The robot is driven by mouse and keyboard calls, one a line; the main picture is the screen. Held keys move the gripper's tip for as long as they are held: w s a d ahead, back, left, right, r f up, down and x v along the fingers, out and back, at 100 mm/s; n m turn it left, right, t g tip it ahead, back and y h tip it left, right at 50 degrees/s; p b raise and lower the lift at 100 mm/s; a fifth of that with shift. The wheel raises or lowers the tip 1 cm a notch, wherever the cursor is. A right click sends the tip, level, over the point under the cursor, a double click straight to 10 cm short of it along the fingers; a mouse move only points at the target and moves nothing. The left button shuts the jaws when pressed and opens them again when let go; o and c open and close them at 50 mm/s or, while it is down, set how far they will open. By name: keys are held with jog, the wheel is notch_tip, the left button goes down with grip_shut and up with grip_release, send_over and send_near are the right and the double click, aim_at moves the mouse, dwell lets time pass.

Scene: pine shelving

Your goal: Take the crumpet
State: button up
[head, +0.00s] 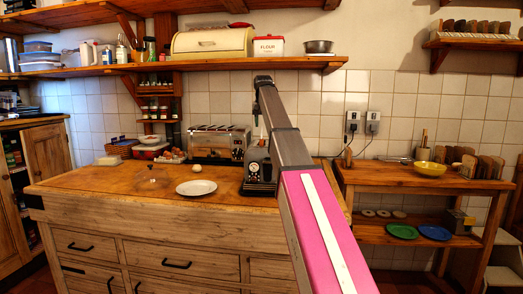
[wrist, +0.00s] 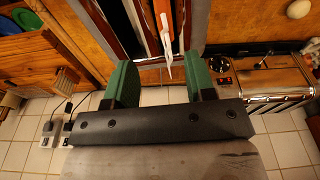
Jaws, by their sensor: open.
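A green plate (head: 402,231) and a blue plate (head: 434,232) are right of the round pieces. A yellow bowl (head: 429,169) stands on the side table's top. A loaded wall shelf (head: 150,66) runs above.

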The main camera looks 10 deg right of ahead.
jog(key=shift+w+a+f, duration=0.1)
jog(key=shift+w+f, duration=0.05)
jog(key=shift+f, duration=1)
jog(key=shift+w+a+f, duration=0.1)
jog(key=shift+w+f, duration=0.05)
jog(key=shift+f, duration=0.95)
jog(key=shift+w+a+f, duration=0.1)
jog(key=shift+w+f, duration=0.05)
jog(key=shift+f, duration=1)
grip_shut()
